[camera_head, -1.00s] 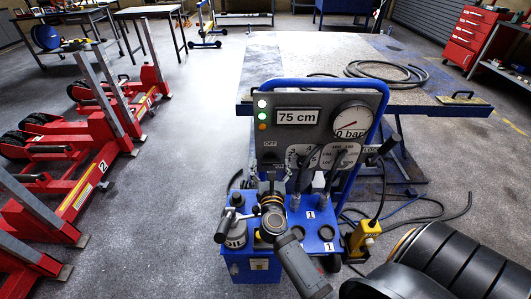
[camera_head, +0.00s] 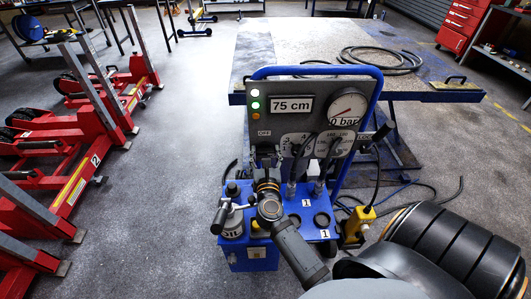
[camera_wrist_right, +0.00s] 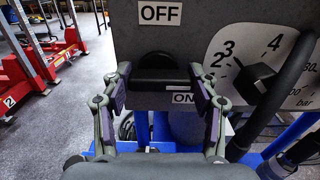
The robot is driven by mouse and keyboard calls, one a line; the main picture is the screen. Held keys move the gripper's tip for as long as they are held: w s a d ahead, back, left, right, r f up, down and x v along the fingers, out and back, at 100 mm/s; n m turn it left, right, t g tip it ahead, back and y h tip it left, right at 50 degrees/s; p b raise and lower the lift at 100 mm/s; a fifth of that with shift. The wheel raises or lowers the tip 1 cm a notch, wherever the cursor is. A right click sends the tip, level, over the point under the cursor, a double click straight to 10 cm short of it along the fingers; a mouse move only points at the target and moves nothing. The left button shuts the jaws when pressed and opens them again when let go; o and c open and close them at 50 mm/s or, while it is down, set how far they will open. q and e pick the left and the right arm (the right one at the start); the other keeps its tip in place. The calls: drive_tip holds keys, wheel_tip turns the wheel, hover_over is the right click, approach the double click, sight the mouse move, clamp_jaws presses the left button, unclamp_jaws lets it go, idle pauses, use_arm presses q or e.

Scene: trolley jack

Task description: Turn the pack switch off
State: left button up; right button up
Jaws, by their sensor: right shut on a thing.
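The pack switch (camera_wrist_right: 160,76) is a black lever in a dark rounded recess on the grey control panel (camera_wrist_right: 210,12). The OFF label (camera_wrist_right: 161,13) is above it and the ON label (camera_wrist_right: 184,98) below it, partly covered by a finger. My right gripper (camera_wrist_right: 160,88) is shut on the switch, one pad at each side of it. The lever sits in the lower part of the recess, nearer ON. My left gripper is not in view.
The panel has a "75 cm" display (camera_head: 292,105), a pressure gauge (camera_head: 347,108) and dial knobs right of the switch (camera_wrist_right: 258,77). A blue cart (camera_head: 250,255) carries it. Red jacks (camera_head: 75,170) stand left, a lift table (camera_head: 300,45) behind.

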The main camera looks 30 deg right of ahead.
drive_tip(key=shift+r+n+p, duration=0.25)
drive_tip(key=shift+n+p, duration=1)
drive_tip(key=shift+n, duration=0.15)
drive_tip(key=n+p, duration=0.5)
drive_tip(key=n, duration=0.1)
drive_tip(key=shift+a, duration=0.1)
drive_tip(key=n+p, duration=0.3)
drive_tip(key=n, duration=0.1)
drive_tip(key=shift+w+n, duration=0.1)
drive_tip(key=shift+n, duration=0.3)
drive_tip(key=n+p, duration=0.2)
drive_tip(key=n, duration=0.1)
drive_tip(key=shift+f, duration=0.15)
drive_tip(key=shift+n, duration=0.5)
drive_tip(key=shift+f+p, duration=0.15)
drive_tip(key=shift+p, duration=0.2)
drive_tip(key=shift+n, duration=0.3)
drive_tip(key=o, duration=1.2)
drive_tip(key=shift+a, duration=0.1)
drive_tip(key=shift+c, duration=0.2)
